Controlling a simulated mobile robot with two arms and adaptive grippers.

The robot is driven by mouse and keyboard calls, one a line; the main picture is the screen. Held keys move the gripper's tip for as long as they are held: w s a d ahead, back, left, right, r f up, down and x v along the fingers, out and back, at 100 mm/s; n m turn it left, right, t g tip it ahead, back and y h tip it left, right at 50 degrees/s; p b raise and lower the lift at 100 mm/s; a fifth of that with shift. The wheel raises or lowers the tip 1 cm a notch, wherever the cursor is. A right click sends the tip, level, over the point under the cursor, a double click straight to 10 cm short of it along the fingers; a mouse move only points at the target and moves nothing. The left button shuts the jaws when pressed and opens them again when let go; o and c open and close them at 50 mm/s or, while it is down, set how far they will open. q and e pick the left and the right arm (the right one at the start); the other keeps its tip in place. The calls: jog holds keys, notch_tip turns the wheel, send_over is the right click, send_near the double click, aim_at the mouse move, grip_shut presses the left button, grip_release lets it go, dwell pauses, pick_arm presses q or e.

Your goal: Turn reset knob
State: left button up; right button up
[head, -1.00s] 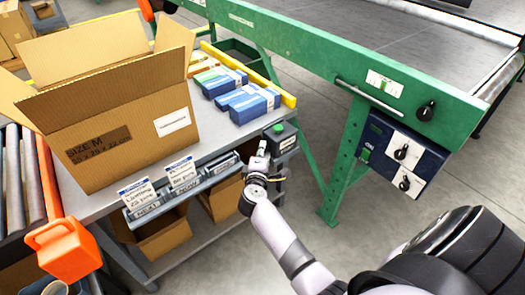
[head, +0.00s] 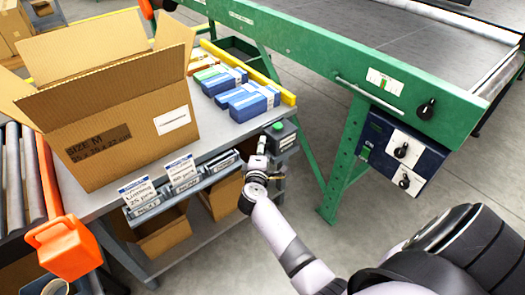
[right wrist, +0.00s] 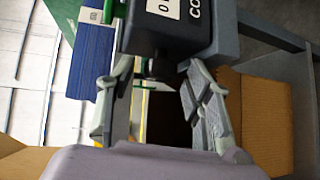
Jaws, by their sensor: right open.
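A dark control box (head: 281,138) with a green button on top is fixed at the near right corner of the packing table. In the right wrist view the box (right wrist: 170,28) carries white labels, and a small black knob-like part (right wrist: 157,70) sticks out from it between my fingers. My right gripper (head: 259,150) is beside the box, and its fingers (right wrist: 158,105) stand open on either side of that part without visibly closing on it. Other black knobs sit on the blue panel (head: 376,138) and on the green machine frame (head: 425,110). My left gripper is out of view.
The grey table (head: 217,133) holds an open carton (head: 125,125) and several blue boxes (head: 240,97). Label holders (head: 165,188) line its front edge, with cardboard bins (head: 163,233) below. A green machine leg (head: 345,160) stands to the right. An orange part (head: 63,248) is at lower left.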

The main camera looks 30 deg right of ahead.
jog(key=v, duration=1.2)
